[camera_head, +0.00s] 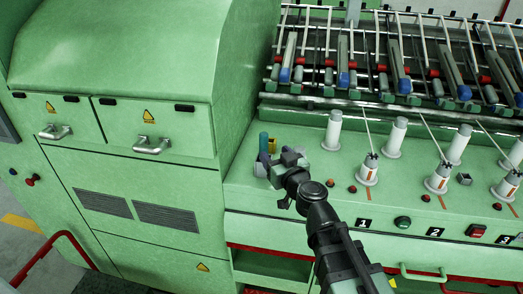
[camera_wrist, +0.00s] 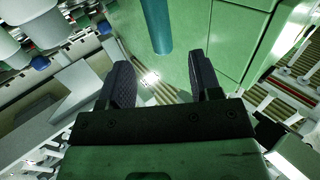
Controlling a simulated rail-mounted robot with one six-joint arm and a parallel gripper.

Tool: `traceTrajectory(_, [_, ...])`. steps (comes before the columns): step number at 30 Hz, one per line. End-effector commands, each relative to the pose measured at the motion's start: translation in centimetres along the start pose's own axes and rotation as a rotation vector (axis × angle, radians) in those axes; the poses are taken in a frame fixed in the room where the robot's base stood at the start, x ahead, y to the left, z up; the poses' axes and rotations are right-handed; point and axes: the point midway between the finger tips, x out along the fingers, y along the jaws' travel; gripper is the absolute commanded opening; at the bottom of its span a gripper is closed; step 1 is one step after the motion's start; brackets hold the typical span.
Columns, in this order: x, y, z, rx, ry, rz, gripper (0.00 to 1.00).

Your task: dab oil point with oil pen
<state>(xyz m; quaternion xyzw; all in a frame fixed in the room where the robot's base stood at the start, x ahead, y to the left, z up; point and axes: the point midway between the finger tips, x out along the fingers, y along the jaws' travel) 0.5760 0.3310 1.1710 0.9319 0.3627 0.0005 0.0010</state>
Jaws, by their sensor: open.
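A teal cylinder (camera_head: 263,143), probably the oil pen, stands upright at the left end of the machine's green ledge in the head view. Its lower part is partly hidden by my gripper (camera_head: 284,163). In the wrist view the teal cylinder (camera_wrist: 157,25) shows at the top, beyond and between the two dark fingertips. My gripper (camera_wrist: 163,70) is open with nothing between its fingers, and the cylinder looks apart from them. I cannot make out the oil point in either view.
White bobbins (camera_head: 332,130) and numbered spindle posts (camera_head: 368,170) line the ledge to the right. A tall green cabinet (camera_head: 130,60) rises close on the left. Rollers and rods fill the back.

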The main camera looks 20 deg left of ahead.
Motion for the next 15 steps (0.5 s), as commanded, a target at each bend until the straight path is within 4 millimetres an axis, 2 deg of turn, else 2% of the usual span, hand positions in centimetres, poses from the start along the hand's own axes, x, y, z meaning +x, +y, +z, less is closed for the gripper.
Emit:
traceTrajectory(3, [2.8,0.1,0.0,0.001,0.0,-0.001,0.58])
traceTrajectory(6, [4.4,0.0,0.0,0.001,0.0,-0.002,0.58])
traceTrajectory(11, [4.8,0.0,-0.1,0.001,0.0,-0.002,0.58])
traceTrajectory(15, [6.9,0.1,-0.4,0.001,0.0,-0.002,0.58])
